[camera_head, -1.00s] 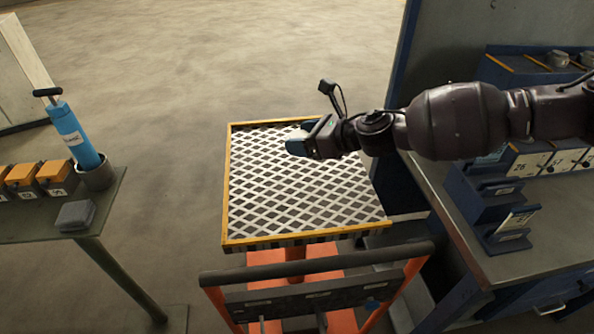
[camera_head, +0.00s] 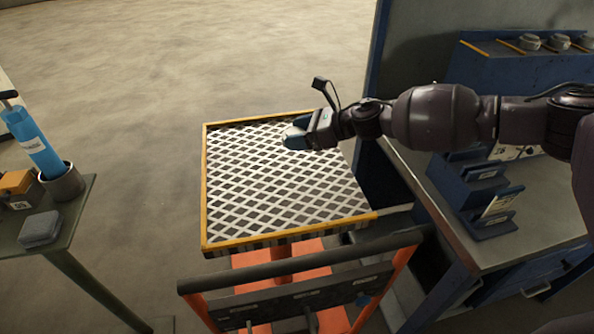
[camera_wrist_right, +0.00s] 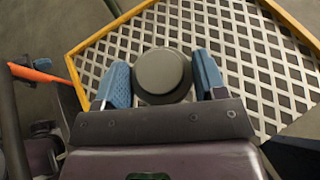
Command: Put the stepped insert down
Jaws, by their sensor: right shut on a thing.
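The stepped insert (camera_wrist_right: 161,72) is a grey round piece between the two blue finger pads of my right gripper (camera_wrist_right: 163,84) in the right wrist view. The gripper is shut on it. In the head view my right gripper (camera_head: 294,136) is over the far right part of the lattice-topped cart (camera_head: 270,200), and the insert is hidden there. The same lattice top (camera_wrist_right: 235,50) lies below the insert in the wrist view. I cannot tell how high the insert is above it. My left gripper is not in view.
The lattice top is bare, with a raised yellow rim (camera_head: 205,190). A dark push handle (camera_head: 300,265) is at its near side. A bench (camera_head: 530,240) with blue holders stands right. A table with a blue pump (camera_head: 35,145) and grey box (camera_head: 40,228) stands left.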

